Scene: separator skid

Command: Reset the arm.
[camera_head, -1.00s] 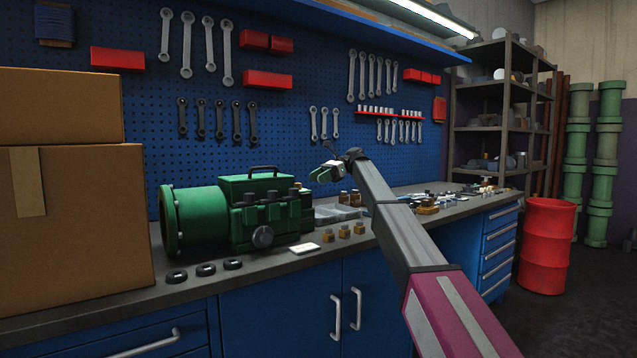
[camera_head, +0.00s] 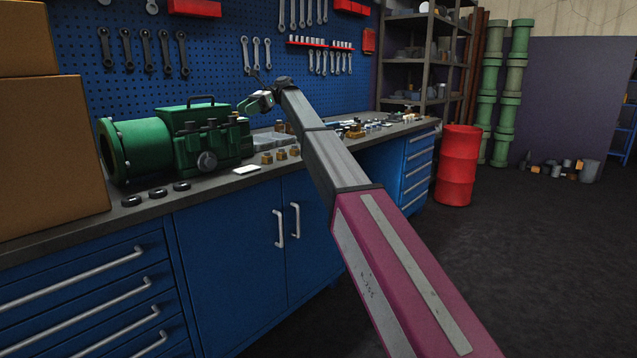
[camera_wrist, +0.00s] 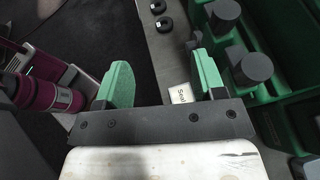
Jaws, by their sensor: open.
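My arm reaches out over the workbench (camera_head: 215,189) in the head view. My gripper (camera_head: 257,102) is at its far end, small, above the bench and just right of the green pump-like machine (camera_head: 135,145). In the wrist view my gripper (camera_wrist: 160,85) shows two green fingers set well apart, open with nothing between them. The dark knobs and green body of the machine (camera_wrist: 285,50) lie to the right of the fingers in that view. A small white card (camera_wrist: 182,93) lies on the bench below, partly hidden by the gripper.
Cardboard boxes (camera_head: 50,160) stand at the bench's left end. Black rings (camera_head: 157,194), brass fittings (camera_head: 281,154) and small parts lie on the bench. A red barrel (camera_head: 458,165) and grey shelves (camera_head: 425,50) stand beyond it. The floor (camera_head: 560,240) on the right is clear.

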